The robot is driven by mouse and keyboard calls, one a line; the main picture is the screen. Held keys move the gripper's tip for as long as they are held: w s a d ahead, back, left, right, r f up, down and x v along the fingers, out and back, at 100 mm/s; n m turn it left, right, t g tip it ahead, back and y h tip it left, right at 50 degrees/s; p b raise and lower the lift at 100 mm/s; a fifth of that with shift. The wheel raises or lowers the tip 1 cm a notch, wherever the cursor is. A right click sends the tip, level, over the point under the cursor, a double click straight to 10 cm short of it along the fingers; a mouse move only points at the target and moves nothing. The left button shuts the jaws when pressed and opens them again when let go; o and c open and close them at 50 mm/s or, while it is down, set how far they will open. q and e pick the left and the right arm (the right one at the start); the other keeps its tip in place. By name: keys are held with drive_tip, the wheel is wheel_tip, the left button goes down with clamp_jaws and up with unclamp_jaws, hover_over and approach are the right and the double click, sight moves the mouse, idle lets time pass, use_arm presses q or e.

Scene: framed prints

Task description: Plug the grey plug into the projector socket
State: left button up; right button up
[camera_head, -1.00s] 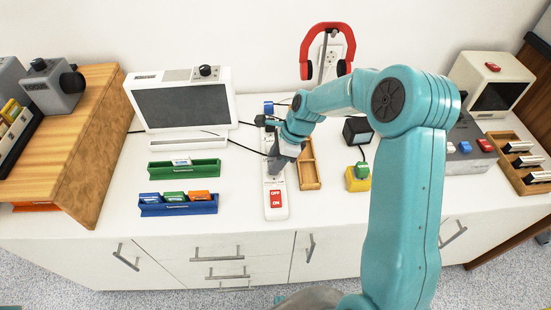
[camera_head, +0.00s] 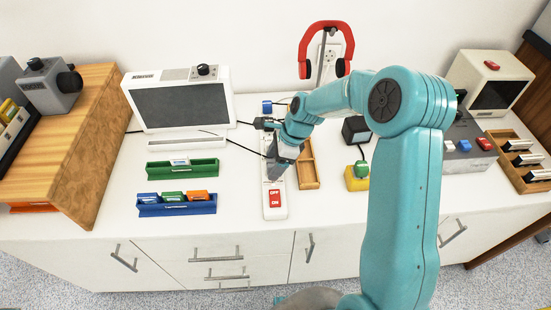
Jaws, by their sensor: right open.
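My right gripper (camera_head: 273,172) points down over the white power strip (camera_head: 275,210), which has a red OFF/ON switch at its near end. The jaws are open, and the gripper and wrist hide the strip's upper sockets. I cannot make out a grey plug; it may be hidden behind the gripper. A thin dark cable runs from the screen side toward the strip near the gripper. A grey projector (camera_head: 50,88) stands on the wooden cabinet at the far left. I cannot read which socket is the projector's. My left gripper is not in view.
A white monitor (camera_head: 182,105) stands at the back left. Green (camera_head: 183,168) and blue (camera_head: 177,207) racks lie before it. A wooden tray (camera_head: 308,166) sits just right of the strip.

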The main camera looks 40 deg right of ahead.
drive_tip(key=v, duration=1.6)
drive_tip(key=shift+r, duration=0.2)
